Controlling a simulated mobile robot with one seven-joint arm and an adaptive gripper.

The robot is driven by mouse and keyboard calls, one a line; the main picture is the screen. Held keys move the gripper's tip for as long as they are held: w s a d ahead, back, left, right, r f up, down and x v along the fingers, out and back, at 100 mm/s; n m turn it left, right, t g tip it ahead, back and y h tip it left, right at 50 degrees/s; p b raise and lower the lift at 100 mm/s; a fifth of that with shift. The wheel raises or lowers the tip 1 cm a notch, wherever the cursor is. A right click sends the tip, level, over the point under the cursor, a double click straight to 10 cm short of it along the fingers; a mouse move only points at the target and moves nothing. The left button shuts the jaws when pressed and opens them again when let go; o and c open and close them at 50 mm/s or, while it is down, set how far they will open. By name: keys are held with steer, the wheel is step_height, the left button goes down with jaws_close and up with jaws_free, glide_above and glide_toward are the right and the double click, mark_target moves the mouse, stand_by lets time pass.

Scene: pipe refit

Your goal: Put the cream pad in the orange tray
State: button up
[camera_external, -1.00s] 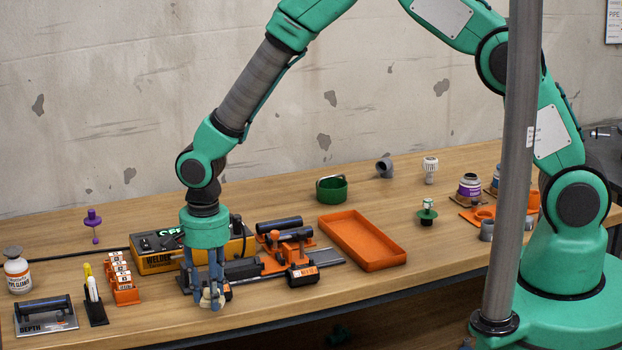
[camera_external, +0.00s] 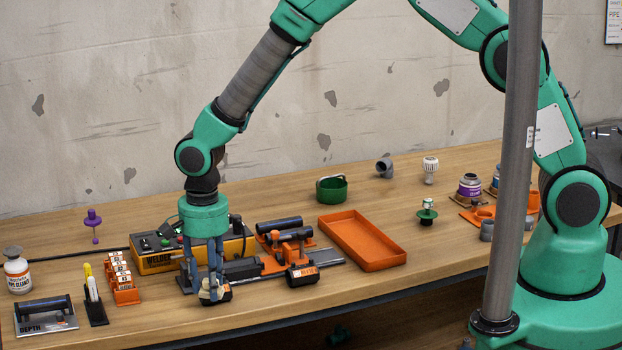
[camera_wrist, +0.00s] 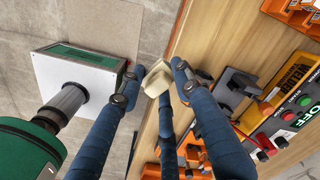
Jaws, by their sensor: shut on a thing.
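The cream pad (camera_wrist: 157,78) is between my gripper's fingertips in the wrist view, and my gripper (camera_wrist: 158,76) is shut on it. In the external view the pad (camera_external: 208,296) shows small and pale at the fingertips, partly hidden by them. My gripper (camera_external: 210,290) points down near the table's front edge, in front of the yellow welder box. The orange tray (camera_external: 385,266) lies empty on the table to the right of my gripper, apart from it.
An orange and black clamp rig (camera_external: 285,262) stands between my gripper and the tray. The welder box (camera_external: 155,262) is behind my gripper. Orange blocks (camera_external: 123,285) and a pen holder (camera_external: 95,312) stand to the left.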

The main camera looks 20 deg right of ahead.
mark_target(360, 242)
steer(key=r, duration=0.2)
steer(key=d+r, duration=0.1)
steer(key=shift+w+r, duration=0.25)
steer(key=shift+w, duration=0.05)
steer(key=w+d+m, duration=0.1)
steer(key=w+d, duration=0.1)
steer(key=d, duration=0.5)
steer(key=w+d+m, duration=0.2)
steer(key=w+d, duration=0.1)
steer(key=d, duration=0.4)
steer(key=w+d+m+b, duration=0.1)
steer(key=w+d+m, duration=0.1)
steer(key=d, duration=0.5)
steer(key=shift+w+r, duration=0.35)
steer(key=shift+w, duration=0.1)
steer(key=s+d+m+b, duration=0.1)
steer(key=s+d+m, duration=0.15)
steer(key=d, duration=1.05)
steer(key=s+d+m, duration=0.1)
steer(key=d+m, duration=0.3)
steer(key=d, duration=1)
steer(key=shift+w+a+f, duration=0.15)
steer(key=shift+a+f, duration=0.05)
steer(key=shift+f, duration=1.25)
steer(key=shift+w+a+f, duration=0.1)
steer(key=shift+a+f, duration=0.05)
steer(key=shift+f, duration=1.3)
steer(key=shift+w, duration=0.1)
